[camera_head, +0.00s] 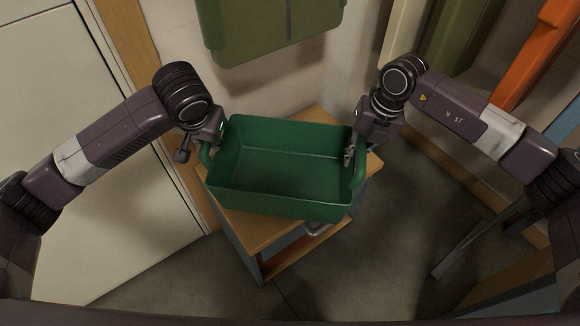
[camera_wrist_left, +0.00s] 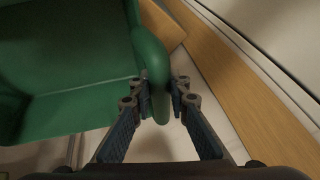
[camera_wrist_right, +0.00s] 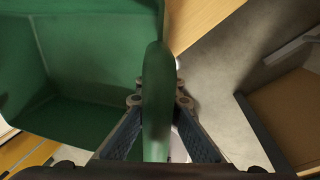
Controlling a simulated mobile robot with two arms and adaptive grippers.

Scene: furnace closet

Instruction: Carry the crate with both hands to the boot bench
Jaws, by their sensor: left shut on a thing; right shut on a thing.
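The green crate (camera_head: 282,165) is empty and looks roughly level, over a small wooden-topped stand (camera_head: 240,226). I cannot tell whether it rests on the top or is just above it. My left gripper (camera_head: 207,150) is at the crate's left handle; in the left wrist view the fingers (camera_wrist_left: 158,92) are closed on the handle (camera_wrist_left: 152,58). My right gripper (camera_head: 352,152) is at the right handle; in the right wrist view its fingers (camera_wrist_right: 158,92) close on the handle (camera_wrist_right: 156,75). I cannot pick out the boot bench for certain.
A white door (camera_head: 95,140) with a wooden frame (camera_head: 128,50) is on the left. A green box (camera_head: 265,30) hangs on the back wall. An orange post (camera_head: 530,60) stands at the upper right. Grey floor (camera_head: 390,225) lies open right of the stand.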

